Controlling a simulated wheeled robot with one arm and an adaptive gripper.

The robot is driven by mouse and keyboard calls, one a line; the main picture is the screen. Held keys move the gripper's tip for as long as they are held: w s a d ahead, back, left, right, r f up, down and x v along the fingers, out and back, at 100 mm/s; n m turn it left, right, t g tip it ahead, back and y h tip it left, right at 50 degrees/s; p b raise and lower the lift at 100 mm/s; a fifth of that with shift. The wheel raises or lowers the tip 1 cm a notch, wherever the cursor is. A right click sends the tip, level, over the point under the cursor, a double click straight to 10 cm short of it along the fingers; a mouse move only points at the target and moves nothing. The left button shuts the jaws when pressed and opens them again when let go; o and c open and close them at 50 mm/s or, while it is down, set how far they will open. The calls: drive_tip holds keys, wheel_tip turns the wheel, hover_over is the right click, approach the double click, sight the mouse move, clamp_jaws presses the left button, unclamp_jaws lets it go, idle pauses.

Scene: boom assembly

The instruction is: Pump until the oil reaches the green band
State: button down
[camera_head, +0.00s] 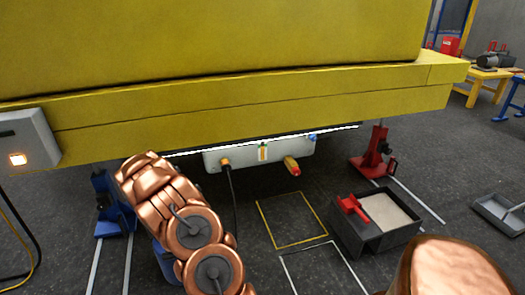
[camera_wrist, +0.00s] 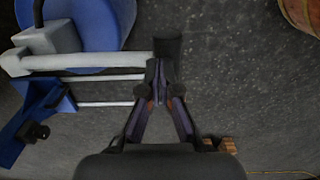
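In the head view a grey oil tank (camera_head: 215,158) hangs under the yellow boom, with a small sight gauge (camera_head: 263,151) showing green and orange; its exact oil level is too small to read. In the wrist view a blue pump (camera_wrist: 90,20) has a pale lever (camera_wrist: 100,61) ending in a black grip (camera_wrist: 168,46). My gripper (camera_wrist: 160,70) has its fingertips close together at that grip. I cannot tell whether they clamp it or only overlap it in view. In the head view my copper arm hides most of the pump and my gripper.
A red stand (camera_head: 374,155) and a blue stand (camera_head: 106,205) are under the boom. A dark sand-filled box (camera_head: 375,240) with a red handle sits right, beside yellow and white floor outlines. A grey control box (camera_head: 30,138) with a lit button is at left. A hose (camera_head: 234,195) hangs from the tank.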

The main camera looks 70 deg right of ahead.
drive_tip(key=shift+r, duration=0.1)
wheel_tip(320, 180, up, 11)
drive_tip(key=p, duration=0.4)
idle(1.1)
idle(0.8)
